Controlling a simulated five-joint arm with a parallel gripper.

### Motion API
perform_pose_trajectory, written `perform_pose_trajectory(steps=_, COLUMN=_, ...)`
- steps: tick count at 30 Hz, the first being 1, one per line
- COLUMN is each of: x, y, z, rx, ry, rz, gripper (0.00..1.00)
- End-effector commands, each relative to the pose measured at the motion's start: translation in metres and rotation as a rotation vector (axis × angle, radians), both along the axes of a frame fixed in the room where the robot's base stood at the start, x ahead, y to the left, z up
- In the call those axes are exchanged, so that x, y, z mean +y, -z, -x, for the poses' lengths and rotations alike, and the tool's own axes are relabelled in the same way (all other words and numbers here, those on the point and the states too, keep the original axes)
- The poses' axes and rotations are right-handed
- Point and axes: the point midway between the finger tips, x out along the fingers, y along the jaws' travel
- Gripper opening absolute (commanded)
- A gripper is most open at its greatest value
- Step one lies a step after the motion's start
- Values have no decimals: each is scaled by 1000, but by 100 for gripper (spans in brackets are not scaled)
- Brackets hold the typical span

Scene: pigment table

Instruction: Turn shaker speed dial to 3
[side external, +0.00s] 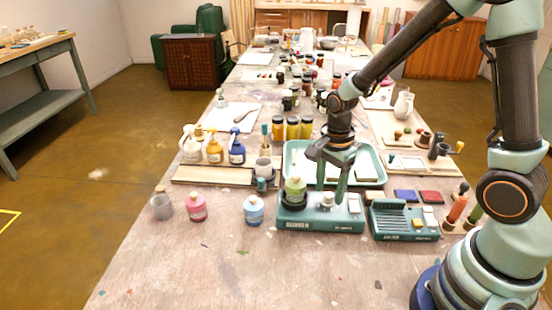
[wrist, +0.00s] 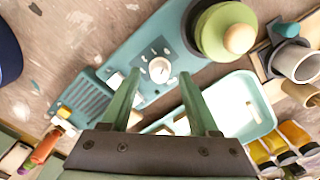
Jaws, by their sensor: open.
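The shaker (side external: 345,226) is a teal box near the front of the table; it also shows in the wrist view (wrist: 128,45). Its dial (wrist: 160,69) is a small pale round knob with small marks around it, too small to read. In the side view the dial (side external: 327,200) shows beside the fingers. A green-capped jar (side external: 295,187) stands at the shaker's left end. My gripper (wrist: 158,77) is open and empty, its two fingertips either side of the dial in the wrist view. In the side view my gripper (side external: 333,190) points down over the shaker. I cannot tell whether it touches the dial.
A second teal device with slots (side external: 404,221) stands right of the shaker. A teal tray (side external: 371,178) lies behind it. Pump bottles (side external: 214,150) and yellow jars (side external: 292,129) stand farther back. A blue jar (side external: 254,210) stands to the left. The table's front is clear.

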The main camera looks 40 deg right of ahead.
Motion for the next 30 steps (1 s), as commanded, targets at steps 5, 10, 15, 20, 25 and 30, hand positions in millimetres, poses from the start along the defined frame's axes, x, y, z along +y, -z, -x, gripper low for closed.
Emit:
perform_pose_trajectory(steps=5, x=0, y=9, z=0, rx=0, ry=0, rz=0, gripper=61)
perform_pose_trajectory(steps=10, x=0, y=10, z=0, rx=-1, ry=0, rz=0, gripper=61)
perform_pose_trajectory(steps=15, x=0, y=9, z=0, rx=-1, ry=0, rz=0, gripper=34)
perform_pose_trajectory(steps=20, x=0, y=9, z=0, rx=0, ry=0, rz=0, gripper=0)
perform_pose_trajectory(steps=25, x=0, y=9, z=0, rx=0, ry=-8, rz=0, gripper=0)
perform_pose_trajectory(steps=30, x=0, y=9, z=0, rx=0, ry=-51, rz=0, gripper=0)
